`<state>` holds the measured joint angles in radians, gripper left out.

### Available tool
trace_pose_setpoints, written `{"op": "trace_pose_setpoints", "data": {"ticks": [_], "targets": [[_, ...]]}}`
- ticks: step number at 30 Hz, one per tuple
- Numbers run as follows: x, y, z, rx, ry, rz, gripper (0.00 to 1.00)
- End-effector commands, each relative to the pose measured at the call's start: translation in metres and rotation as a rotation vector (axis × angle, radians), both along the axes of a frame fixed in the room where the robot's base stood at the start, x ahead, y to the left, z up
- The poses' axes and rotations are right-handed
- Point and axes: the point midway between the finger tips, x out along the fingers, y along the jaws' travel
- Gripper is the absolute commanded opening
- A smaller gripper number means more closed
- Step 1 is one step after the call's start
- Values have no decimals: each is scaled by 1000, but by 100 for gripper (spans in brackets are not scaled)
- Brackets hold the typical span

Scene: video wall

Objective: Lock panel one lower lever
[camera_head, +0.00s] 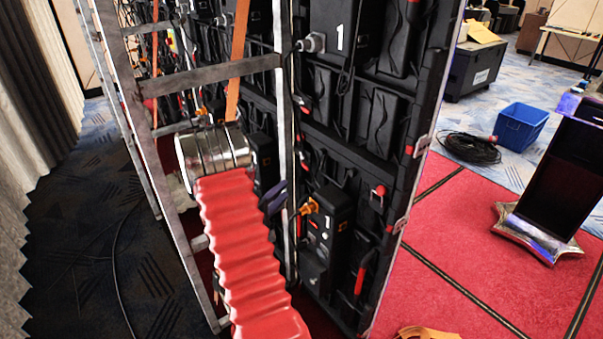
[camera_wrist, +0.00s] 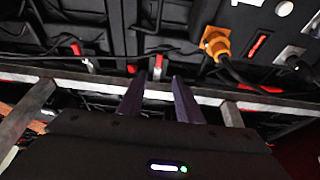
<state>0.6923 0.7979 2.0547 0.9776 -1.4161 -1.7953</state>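The back of the video wall stands in the middle of the head view, with a panel marked 1 (camera_head: 340,37) at the top and a black box marked 1 (camera_head: 327,225) lower down. Small red levers sit on the panel frames, such as one (camera_head: 378,192) right of the lower box. I cannot tell which is panel one's lower lever. In the wrist view, a red-tipped lever (camera_wrist: 158,62) is ahead of my gripper, roughly between the fingertip lines and apart from them. My gripper (camera_wrist: 157,84) has dark purple fingers, apart and empty; it also shows in the head view (camera_head: 274,197).
A grey metal frame bar (camera_wrist: 185,92) crosses close to my fingers; its uprights (camera_head: 284,130) stand beside them. An orange plug (camera_wrist: 215,42) with a black cable is at the right. An orange strap (camera_head: 237,60) hangs above. Red carpet (camera_head: 480,230) is open at right.

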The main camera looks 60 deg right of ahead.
Motion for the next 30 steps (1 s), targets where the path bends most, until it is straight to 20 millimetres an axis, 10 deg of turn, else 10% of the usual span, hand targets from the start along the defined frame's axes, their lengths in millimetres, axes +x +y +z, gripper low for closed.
{"op": "trace_pose_setpoints", "data": {"ticks": [13, 30], "targets": [[-1, -15, 0, 3, -3, 0, 32], [-8, -100, 1, 1, -4, 0, 32]]}}
